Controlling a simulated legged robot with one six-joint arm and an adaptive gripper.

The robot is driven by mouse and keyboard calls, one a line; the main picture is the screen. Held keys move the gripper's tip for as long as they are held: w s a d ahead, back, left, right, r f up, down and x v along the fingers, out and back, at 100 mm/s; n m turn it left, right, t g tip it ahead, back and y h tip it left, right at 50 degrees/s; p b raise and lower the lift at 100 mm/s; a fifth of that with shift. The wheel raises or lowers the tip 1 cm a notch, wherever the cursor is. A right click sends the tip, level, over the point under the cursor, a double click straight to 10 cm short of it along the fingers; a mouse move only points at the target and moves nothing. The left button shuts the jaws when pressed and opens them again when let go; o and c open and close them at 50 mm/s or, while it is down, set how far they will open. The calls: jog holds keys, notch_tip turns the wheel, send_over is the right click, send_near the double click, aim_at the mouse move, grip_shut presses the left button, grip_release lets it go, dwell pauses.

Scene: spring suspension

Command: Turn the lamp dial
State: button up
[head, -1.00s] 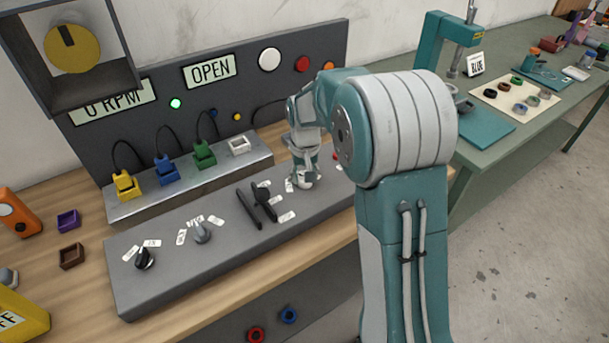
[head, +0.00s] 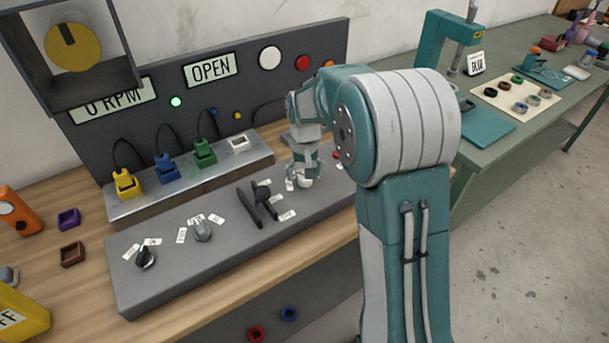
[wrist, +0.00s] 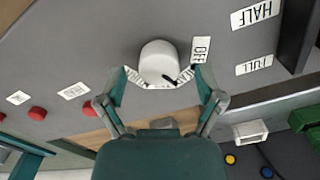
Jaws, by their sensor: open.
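A round white dial (wrist: 158,58) with a small dark mark on its side stands on the grey panel, beside an OFF label (wrist: 200,50). I take it for the lamp dial. My gripper (wrist: 163,82) is open, with one fingertip on each side of the dial's near part. I cannot tell whether the fingertips touch it. In the head view my gripper (head: 304,164) is over the right part of the panel, and the white dial (head: 305,183) shows just below it, partly covered.
Dark levers (head: 263,203) stand left of my gripper, with a grey knob (head: 202,231) and a black knob (head: 145,257) further left. Red buttons (wrist: 38,113) sit on the dial's other side. A row of coloured plugs (head: 165,168) stands behind.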

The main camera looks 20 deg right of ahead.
notch_tip(320, 180, up, 11)
dwell(0.3)
jog(key=s+r+t, duration=0.2)
jog(key=s+r, duration=0.2)
jog(key=s, duration=0.3)
jog(key=s+r+t, duration=0.1)
jog(key=s+r, duration=0.2)
jog(key=s, duration=0.5)
jog(key=s+f+t, duration=0.2)
jog(key=s, duration=1)
jog(key=shift+s+f+n+t, duration=0.2)
jog(key=shift+n+t, duration=0.1)
jog(key=shift+n, duration=0.1)
dwell(1.8)
